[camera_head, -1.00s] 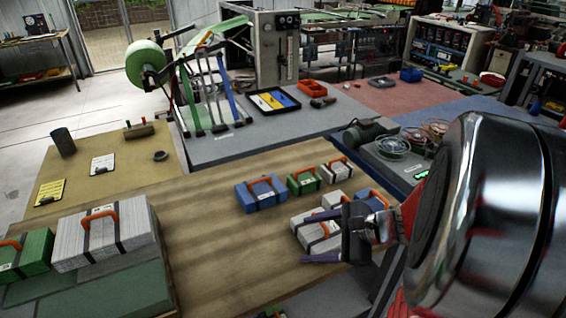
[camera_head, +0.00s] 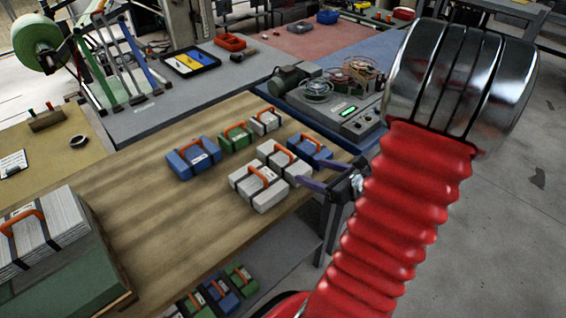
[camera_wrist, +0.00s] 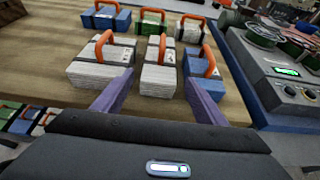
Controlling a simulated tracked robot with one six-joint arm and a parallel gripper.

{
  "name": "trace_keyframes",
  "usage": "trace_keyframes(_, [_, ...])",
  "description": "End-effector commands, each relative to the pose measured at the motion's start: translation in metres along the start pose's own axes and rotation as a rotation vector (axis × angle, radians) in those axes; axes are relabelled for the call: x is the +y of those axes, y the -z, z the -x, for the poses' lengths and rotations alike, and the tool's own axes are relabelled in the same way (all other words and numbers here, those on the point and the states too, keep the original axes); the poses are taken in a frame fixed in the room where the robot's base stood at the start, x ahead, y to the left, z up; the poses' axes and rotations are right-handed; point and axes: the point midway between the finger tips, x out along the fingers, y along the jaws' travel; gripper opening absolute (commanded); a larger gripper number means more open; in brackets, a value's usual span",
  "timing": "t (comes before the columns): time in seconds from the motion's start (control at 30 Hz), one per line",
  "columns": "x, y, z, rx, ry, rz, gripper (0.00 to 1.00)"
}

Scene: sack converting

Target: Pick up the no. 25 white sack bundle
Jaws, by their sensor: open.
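Three white sack bundles with orange handles and dark straps stand on the wooden table: a front one (camera_head: 257,187), a narrower middle one (camera_head: 285,163) and a small back one (camera_head: 264,122). Their numbers are too small to read, so I cannot tell which is no. 25. In the wrist view the front one (camera_wrist: 98,72) is left, the middle one (camera_wrist: 158,76) is between my purple fingers' lines, and the back one (camera_wrist: 189,32) is farther off. My gripper (camera_head: 312,178) is open and empty at the table's right edge, close to the middle bundle; contact is unclear.
Blue bundles (camera_head: 192,158) (camera_head: 309,151) and a green bundle (camera_head: 236,138) stand close around the white ones. A larger white bundle (camera_head: 45,236) sits at the left on a green stack. More bundles (camera_head: 222,290) lie on a lower shelf. The table's left-middle (camera_head: 140,200) is bare.

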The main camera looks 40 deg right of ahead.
Motion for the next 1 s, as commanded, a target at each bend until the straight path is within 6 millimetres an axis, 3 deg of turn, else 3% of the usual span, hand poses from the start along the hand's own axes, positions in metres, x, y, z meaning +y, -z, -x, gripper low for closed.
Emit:
trace_keyframes(0.27, [0.001, 0.000, -0.018, 0.000, -0.004, 0.001, 0.66])
trace_keyframes(0.8, [0.001, 0.000, -0.080, 0.001, -0.003, 0.002, 0.66])
trace_keyframes(1.0, [0.000, 0.000, -0.086, 0.001, -0.001, 0.001, 0.66])
